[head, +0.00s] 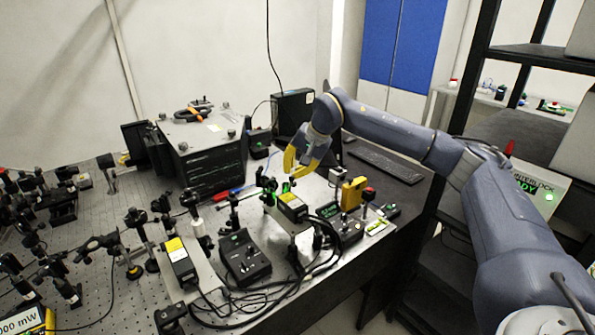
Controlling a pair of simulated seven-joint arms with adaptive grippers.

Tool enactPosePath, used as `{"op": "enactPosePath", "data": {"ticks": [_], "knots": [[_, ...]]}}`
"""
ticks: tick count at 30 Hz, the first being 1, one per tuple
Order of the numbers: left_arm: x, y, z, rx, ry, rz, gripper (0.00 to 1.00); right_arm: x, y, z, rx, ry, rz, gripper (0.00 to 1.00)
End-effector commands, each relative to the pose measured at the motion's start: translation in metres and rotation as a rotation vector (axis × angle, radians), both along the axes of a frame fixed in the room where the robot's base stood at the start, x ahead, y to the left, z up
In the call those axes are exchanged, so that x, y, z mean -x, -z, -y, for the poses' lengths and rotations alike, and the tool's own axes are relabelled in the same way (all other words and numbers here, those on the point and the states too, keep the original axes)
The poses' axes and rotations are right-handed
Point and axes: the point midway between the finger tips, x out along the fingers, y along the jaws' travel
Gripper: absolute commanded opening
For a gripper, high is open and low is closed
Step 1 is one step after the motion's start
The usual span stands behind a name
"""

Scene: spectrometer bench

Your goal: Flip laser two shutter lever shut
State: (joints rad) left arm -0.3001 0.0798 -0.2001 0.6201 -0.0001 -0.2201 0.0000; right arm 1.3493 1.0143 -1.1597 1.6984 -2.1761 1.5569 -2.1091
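Two black laser heads with yellow labels stand on light plates: one (292,207) at the middle of the bench, one (180,260) nearer at the left. I cannot read which is laser two. Green glowing spots (285,187) show just behind the middle head. The shutter levers are too small to make out. My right gripper (297,173) has yellow fingers pointing down, behind and above the middle laser head, apart from it as far as I can see. Whether its fingers are open or shut is unclear, and I see nothing held. My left gripper is out of view.
Black control boxes (243,257) and (345,230) sit beside the laser heads, with loose black cables in front. A yellow device (352,193) stands right of the middle head. Optics posts crowd the left breadboard (120,300). A keyboard (385,165) lies at the back right.

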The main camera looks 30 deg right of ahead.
Motion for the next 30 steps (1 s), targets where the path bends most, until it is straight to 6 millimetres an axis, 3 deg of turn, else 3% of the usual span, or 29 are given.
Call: {"op": "enactPosePath", "data": {"ticks": [4,30], "knots": [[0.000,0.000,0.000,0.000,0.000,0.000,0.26,0.001,-0.004,-0.009,0.001,-0.002,0.000,0.00],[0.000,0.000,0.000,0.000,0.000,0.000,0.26,0.001,-0.020,-0.007,0.000,0.001,0.001,0.00]]}}
